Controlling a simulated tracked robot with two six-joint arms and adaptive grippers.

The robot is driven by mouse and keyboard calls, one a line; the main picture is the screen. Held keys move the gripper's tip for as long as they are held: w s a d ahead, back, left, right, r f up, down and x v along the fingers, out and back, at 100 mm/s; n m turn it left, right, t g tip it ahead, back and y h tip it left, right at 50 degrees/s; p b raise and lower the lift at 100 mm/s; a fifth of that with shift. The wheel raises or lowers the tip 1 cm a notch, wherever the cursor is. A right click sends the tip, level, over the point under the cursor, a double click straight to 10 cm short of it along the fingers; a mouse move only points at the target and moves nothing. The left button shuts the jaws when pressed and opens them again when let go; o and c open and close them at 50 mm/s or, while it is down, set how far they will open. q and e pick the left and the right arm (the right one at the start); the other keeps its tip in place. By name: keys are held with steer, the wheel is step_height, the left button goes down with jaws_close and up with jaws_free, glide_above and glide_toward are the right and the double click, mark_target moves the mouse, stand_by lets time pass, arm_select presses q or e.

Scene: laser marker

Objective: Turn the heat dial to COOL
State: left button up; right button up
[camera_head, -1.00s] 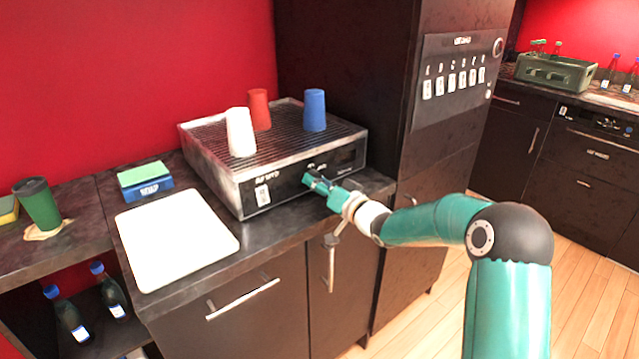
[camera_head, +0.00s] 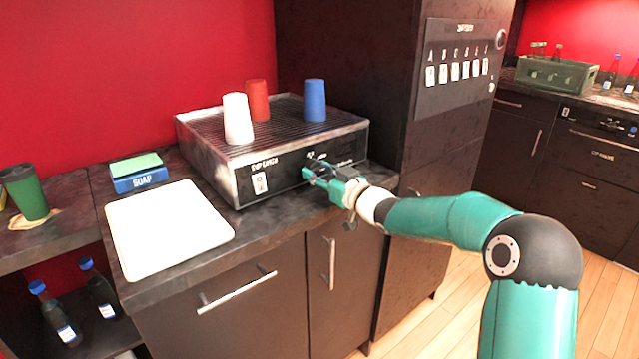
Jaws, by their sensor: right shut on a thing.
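The cup warmer (camera_head: 225,165) is a metal box with a ribbed top and a dark front panel, standing on the counter. Its front carries a white switch plate (camera_head: 260,184) at the left and small markings further right. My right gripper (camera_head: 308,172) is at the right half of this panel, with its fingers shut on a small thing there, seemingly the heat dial. The fingers cover the dial, so its pointer and setting cannot be read. My left gripper is not in view.
White (camera_head: 238,120), red (camera_head: 257,100) and blue (camera_head: 315,100) cups stand upside down on the warmer. A lettered switch panel (camera_head: 460,65) is on the tall cabinet.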

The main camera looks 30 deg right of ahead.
steer(key=n+b, duration=0.1)
steer(key=n, duration=0.1)
steer(key=n+b, duration=0.1)
steer(key=shift+f+n, duration=0.2)
steer(key=shift+n, duration=0.2)
steer(key=n+b, duration=0.3)
steer(key=n, duration=0.1)
steer(key=shift+n, duration=0.3)
steer(key=n+b, duration=0.2)
steer(key=n, duration=0.2)
steer(key=n+b, duration=0.2)
steer(key=n, duration=0.2)
steer(key=shift+n, duration=0.4)
steer(key=o, duration=1.2)
steer(key=shift+c, duration=0.2)
steer(key=shift+r, duration=0.15)
steer(key=shift+d+r, duration=0.1)
